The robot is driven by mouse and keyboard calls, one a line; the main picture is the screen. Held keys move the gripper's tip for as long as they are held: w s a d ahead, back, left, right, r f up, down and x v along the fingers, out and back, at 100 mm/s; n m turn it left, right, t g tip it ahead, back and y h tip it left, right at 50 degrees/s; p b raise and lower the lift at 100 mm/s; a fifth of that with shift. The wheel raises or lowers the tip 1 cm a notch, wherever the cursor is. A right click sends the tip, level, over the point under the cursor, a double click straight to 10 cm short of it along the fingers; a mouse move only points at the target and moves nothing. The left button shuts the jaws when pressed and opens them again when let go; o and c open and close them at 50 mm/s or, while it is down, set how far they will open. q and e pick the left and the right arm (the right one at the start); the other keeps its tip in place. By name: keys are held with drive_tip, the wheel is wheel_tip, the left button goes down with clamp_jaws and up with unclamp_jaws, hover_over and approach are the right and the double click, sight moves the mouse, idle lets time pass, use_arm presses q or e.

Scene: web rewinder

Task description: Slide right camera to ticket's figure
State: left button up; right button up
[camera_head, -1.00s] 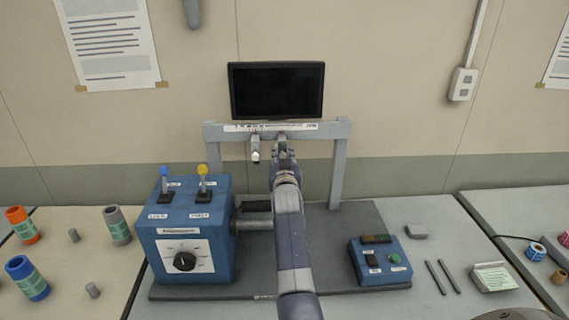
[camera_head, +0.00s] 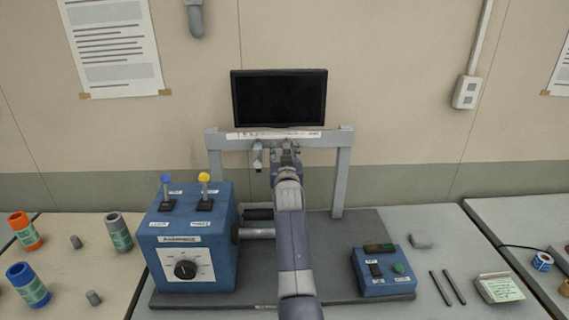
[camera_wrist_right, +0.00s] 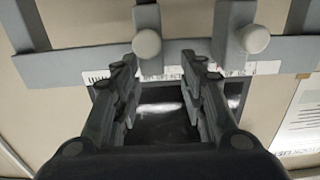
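The right camera (camera_wrist_right: 146,42) is a grey slider with a pale round knob on the grey crossbeam (camera_head: 222,142); in the head view my gripper largely hides it. The left camera (camera_head: 257,157) hangs beside it, and its knob also shows in the right wrist view (camera_wrist_right: 254,38). A white printed scale strip (camera_head: 275,134) runs along the beam. My right gripper (camera_head: 286,158) is at the beam. In the right wrist view its fingers (camera_wrist_right: 163,60) are apart, with the right camera's knob just beyond the left finger's tip. The ticket (camera_head: 500,288) lies at right, its figure unreadable. My left gripper is out of view.
A dark monitor (camera_head: 279,98) stands above the beam. A blue box with levers and a dial (camera_head: 190,245) stands left, and a small blue button box (camera_head: 383,270) right. Two dark rods (camera_head: 447,287) lie near the ticket. Rolls (camera_head: 118,232) stand on the left table.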

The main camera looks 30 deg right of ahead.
wheel_tip(320, 180, up, 6)
drive_tip(key=shift+w+d+r, duration=0.1)
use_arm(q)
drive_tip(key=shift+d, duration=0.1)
